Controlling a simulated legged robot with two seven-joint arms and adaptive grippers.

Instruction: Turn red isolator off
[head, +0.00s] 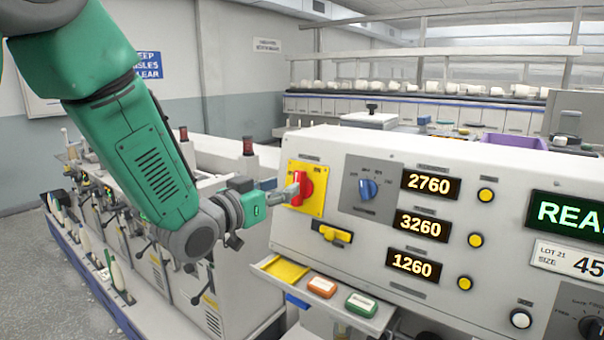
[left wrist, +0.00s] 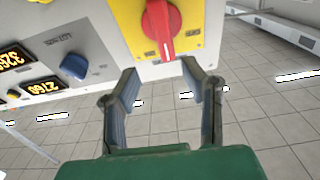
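The red isolator knob (head: 304,187) sits on a yellow plate (head: 318,204) at the left end of the grey control panel. It also shows at the top of the left wrist view (left wrist: 162,22), its pointer end towards my gripper. My left gripper (head: 289,192) is just to the left of the knob in the head view and partly overlaps the plate. In the left wrist view the fingers (left wrist: 163,72) are apart with nothing between them, and the knob lies beyond their tips. My right gripper is not in view.
A blue selector knob (head: 368,189) and lit number displays (head: 429,185) are right of the plate. Below are a yellow latch (head: 335,234) and a ledge with orange (head: 321,286) and green (head: 361,304) blocks. A bobbin machine (head: 160,270) stands left, under my arm.

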